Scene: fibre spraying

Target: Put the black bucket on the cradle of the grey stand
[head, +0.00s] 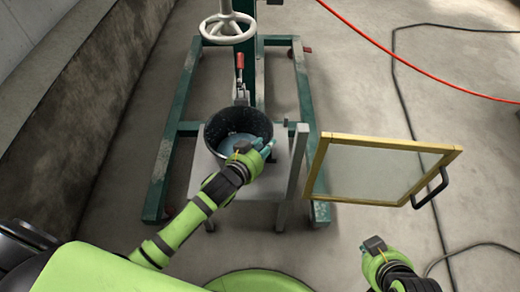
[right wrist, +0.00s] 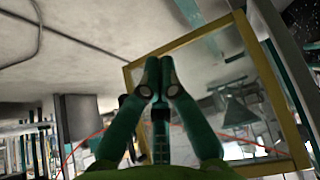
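The black bucket (head: 213,140) stands upright at the grey stand (head: 276,187) in the head view, with greyish-blue contents inside. The bucket's underside is hidden, so I cannot tell whether it rests on the cradle or is held just above it. My left gripper (head: 267,149) is at the bucket's near right rim, its teal fingertips overlapping the rim. I cannot tell whether its fingers are closed on it. My right gripper (head: 374,244) is away to the lower right. In the right wrist view its fingertips (right wrist: 159,68) are together with nothing between them.
A yellow-framed clear panel (head: 385,170) with a black handle stands right of the stand. A green frame (head: 178,100) with a white handwheel (head: 228,28) is behind the bucket. A red hose (head: 400,60) and dark cables (head: 408,110) lie on the right floor. A wall (head: 70,110) is left.

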